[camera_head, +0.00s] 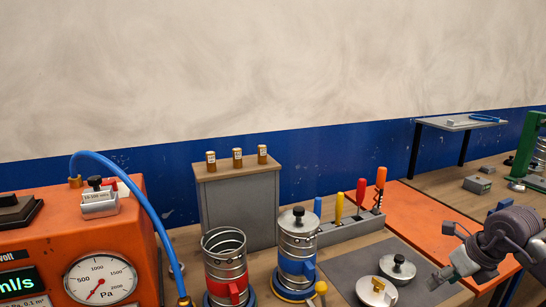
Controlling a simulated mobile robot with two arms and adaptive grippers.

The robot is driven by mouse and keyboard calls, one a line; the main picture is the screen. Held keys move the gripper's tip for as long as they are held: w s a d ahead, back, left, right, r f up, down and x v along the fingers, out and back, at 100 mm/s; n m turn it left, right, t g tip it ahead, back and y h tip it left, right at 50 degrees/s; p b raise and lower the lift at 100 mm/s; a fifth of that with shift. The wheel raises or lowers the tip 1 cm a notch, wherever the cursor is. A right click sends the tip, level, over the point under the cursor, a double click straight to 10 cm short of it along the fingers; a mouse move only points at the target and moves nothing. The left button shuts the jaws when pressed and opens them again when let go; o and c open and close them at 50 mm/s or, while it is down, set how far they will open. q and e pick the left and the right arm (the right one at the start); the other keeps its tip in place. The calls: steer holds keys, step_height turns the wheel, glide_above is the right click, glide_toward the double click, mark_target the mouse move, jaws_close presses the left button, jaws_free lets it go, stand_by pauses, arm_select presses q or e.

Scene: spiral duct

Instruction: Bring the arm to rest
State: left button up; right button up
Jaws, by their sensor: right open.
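My right gripper (442,277) comes in from the lower right, above the bench's right part. It is open, and nothing shows between its fingers. It is apart from the two round metal lids, one with a dark knob (398,268) and one with a yellowish handle (377,291), which lie to its left on a grey mat (425,258). My left gripper is not in view.
An orange gauge box (60,245) with a blue hose (150,205) stands at left. An open duct with a red band (228,270) and a capped duct with a blue band (297,250) stand mid-bench. Behind are a tool rack (345,228) and grey cabinet (238,205).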

steer(key=a+t+y, duration=0.2)
steer(key=a+y, duration=0.7)
steer(key=a, duration=1.1)
steer(key=s+a+r+m+t+y, duration=0.2)
steer(key=a+r+m+t+y, duration=0.2)
steer(key=a+r+m+t, duration=0.3)
steer(key=s+d+f+m+t+h, duration=0.1)
steer(key=d+f+m+t+h, duration=0.2)
steer(key=d+m+h, duration=0.6)
steer(key=d+f+m+t+h, duration=0.25)
steer(key=m+h, duration=0.25)
steer(key=m, duration=0.7)
steer(key=s+d+f+m+g+h, duration=0.25)
steer(key=s+f+m+g, duration=0.4)
steer(key=f, duration=0.45)
steer(key=s+a+f+m+g+y, duration=0.1)
steer(key=s+a+f+g, duration=0.1)
steer(key=s+f+g, duration=0.5)
steer(key=s+a+f+m+g+y, duration=0.15)
steer(key=s+f, duration=0.25)
steer(key=s, duration=0.8)
step_height(320, 180, down, 28)
steer(key=s+a+f+g, duration=0.1)
steer(key=s+g, duration=0.1)
steer(key=s, duration=0.1)
steer(key=s+d+f+g, duration=0.1)
steer(key=s+d+f, duration=0.2)
steer(key=s+f, duration=1.1)
steer(key=shift+s+h, duration=0.4)
steer(key=shift+s, duration=0.45)
